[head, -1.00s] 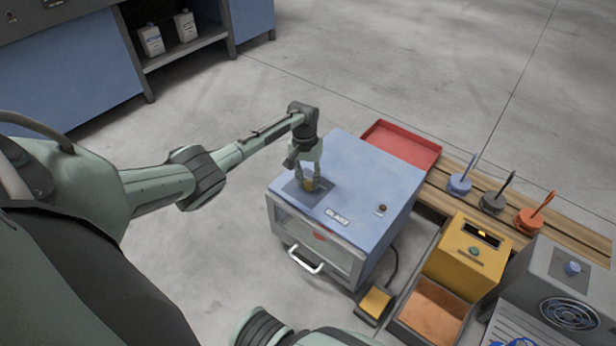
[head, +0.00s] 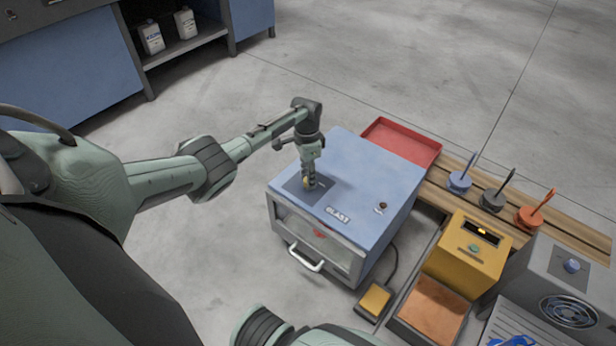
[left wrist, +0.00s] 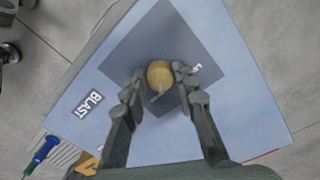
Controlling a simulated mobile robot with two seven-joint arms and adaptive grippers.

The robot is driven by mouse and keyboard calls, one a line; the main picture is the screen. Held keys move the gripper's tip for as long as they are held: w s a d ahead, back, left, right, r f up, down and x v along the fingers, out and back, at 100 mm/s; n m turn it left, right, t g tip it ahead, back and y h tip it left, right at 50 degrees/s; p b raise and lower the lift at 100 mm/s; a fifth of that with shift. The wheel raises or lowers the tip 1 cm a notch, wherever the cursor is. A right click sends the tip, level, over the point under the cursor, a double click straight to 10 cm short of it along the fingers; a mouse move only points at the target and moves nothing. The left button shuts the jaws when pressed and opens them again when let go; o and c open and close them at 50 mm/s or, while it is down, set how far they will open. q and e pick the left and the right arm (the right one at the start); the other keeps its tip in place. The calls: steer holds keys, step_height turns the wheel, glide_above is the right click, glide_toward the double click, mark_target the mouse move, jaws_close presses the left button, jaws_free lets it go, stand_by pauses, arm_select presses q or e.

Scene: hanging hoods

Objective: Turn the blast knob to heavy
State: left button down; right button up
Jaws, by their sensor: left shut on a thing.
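The blast knob is a round brass-yellow knob with a pale pointer line (left wrist: 160,74), on a dark square plate (left wrist: 187,38) on top of the blue blast cabinet (head: 375,177). The cabinet bears a white "BLAST" label (left wrist: 88,103). My left gripper (head: 309,183) points down over the plate and is shut on the knob, one finger on each side in the left wrist view. A small white marking (left wrist: 196,68) beside the right finger is partly hidden; I cannot read it fully. My right gripper is out of view.
A red tray (head: 402,143) lies behind the cabinet. To the right are colored round pieces with upright handles, a yellow box (head: 466,254) and a grey fan unit (head: 545,272). A foot pedal (head: 375,299) sits at the cabinet's front right. The floor to the left is clear.

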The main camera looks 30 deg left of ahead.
arm_select(q)
steer(key=shift+m, duration=0.9)
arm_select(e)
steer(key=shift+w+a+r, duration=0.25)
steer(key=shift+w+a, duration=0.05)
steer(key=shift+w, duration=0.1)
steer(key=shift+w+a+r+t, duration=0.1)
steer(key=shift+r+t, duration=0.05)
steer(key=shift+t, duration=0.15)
arm_select(q)
steer(key=c, duration=1.2)
jaws_free()
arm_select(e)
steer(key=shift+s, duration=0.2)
arm_select(q)
steer(key=r, duration=1.2)
steer(key=shift+w+a, duration=0.2)
steer(key=shift+a, duration=0.05)
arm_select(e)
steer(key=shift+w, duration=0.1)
